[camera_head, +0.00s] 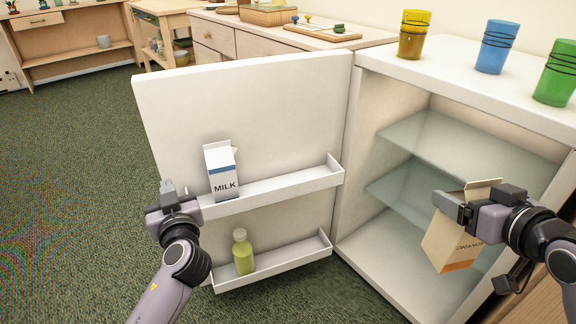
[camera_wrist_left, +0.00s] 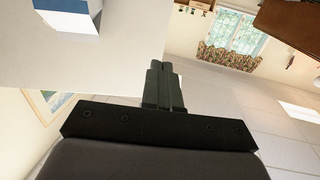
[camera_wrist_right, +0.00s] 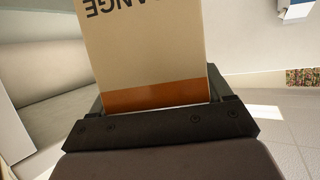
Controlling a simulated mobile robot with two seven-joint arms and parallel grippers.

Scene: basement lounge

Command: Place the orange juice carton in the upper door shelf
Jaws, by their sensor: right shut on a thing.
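The orange juice carton (camera_head: 445,242) is tan with an orange band and hangs tilted in front of the open fridge (camera_head: 372,262). My right gripper (camera_head: 476,200) is shut on its upper part; the carton also fills the upper right wrist view (camera_wrist_right: 150,50). The upper door shelf (camera_head: 275,184) holds a milk carton (camera_head: 222,178) near its left end, with bare shelf to the right of it. My left gripper (camera_head: 170,190) is empty, its fingers together, close to the left end of that shelf. Its shut fingers show in the left wrist view (camera_wrist_left: 163,85).
The fridge door (camera_head: 240,105) stands wide open. The lower door shelf (camera_head: 290,262) holds a yellow-green bottle (camera_head: 243,252). Glass shelves (camera_head: 440,140) inside the fridge look empty. Yellow, blue (camera_head: 495,45) and green cups stand on top. Open carpet (camera_head: 80,180) lies to the left.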

